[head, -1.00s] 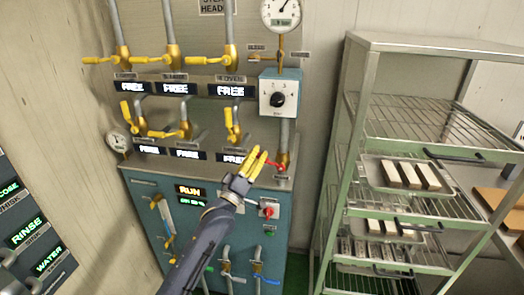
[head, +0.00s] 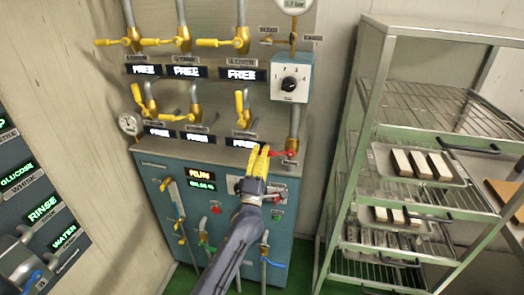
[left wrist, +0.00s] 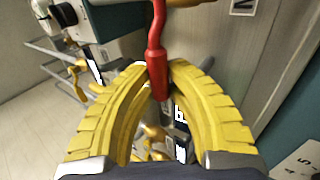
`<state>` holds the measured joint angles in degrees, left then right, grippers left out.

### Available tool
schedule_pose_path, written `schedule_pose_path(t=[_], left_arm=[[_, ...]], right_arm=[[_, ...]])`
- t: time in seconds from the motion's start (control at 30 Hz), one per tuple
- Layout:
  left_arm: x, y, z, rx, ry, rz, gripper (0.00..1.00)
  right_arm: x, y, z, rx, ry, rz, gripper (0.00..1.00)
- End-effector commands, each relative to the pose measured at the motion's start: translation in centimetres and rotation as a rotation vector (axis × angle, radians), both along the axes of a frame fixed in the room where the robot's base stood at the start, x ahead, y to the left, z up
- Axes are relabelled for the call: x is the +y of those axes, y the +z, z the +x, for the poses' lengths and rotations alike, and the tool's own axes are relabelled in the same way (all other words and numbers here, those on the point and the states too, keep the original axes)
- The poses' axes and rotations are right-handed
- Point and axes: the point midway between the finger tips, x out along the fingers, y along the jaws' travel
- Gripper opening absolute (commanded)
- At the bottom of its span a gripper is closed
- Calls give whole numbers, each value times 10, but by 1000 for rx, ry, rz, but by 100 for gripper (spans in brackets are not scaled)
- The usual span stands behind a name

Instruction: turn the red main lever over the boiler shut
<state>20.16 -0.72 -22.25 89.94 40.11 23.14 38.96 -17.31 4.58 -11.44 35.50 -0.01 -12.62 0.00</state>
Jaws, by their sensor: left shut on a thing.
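The red main lever (head: 281,153) sits on the brass valve of the thick pipe at the right of the boiler front (head: 225,225). In the head view it points left from the valve, roughly level. My left gripper (head: 262,152) has yellow fingers and is shut on the lever's free end. In the left wrist view the red lever (left wrist: 157,45) comes down from the top, and its thick grip lies between the curved fingertips (left wrist: 158,78). The valve body is out of that view. My right gripper is not in view.
Yellow-handled valves (head: 240,103) and several FREE displays line the panel above. A dial box (head: 291,78) is above the lever. A wire rack (head: 372,110) with trays of bars stands at the right.

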Motion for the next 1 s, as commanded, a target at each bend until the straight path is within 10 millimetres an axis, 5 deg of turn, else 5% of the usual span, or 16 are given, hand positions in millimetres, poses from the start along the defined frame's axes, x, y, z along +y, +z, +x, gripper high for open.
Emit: schedule_pose_path(t=[0.47,0.5,0.7,1.0], left_arm=[[1,-2,0,3,0,-14,0],[1,-2,0,4,0,-14,18],[0,-2,0,3,0,-13,40],[0,-3,-2,3,-1,-11,40]], right_arm=[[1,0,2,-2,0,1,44],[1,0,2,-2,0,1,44],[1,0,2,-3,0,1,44],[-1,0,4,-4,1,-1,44]])
